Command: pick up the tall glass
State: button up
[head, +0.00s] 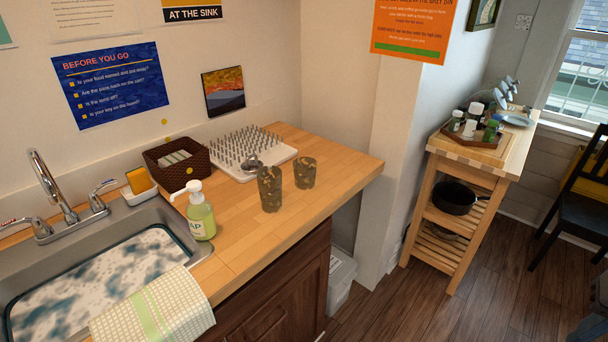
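The tall glass (269,189) stands upright on the wooden counter, in the middle of the head view. It is dark with a mottled brown pattern. A shorter glass (305,173) with a similar pattern stands just to its right and a little farther back, a small gap apart. My gripper does not show in the head view, so its place relative to the glasses cannot be told.
A soap bottle (201,212) stands left of the tall glass. The sink (47,262) lies left. The counter (346,174) is clear on the right.

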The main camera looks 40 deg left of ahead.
aim_at(271, 190)
jog(key=u, duration=0.25)
jog(key=i, duration=0.8)
jog(key=u, duration=1.25)
jog(key=i, duration=0.7)
jog(key=u, duration=0.8)
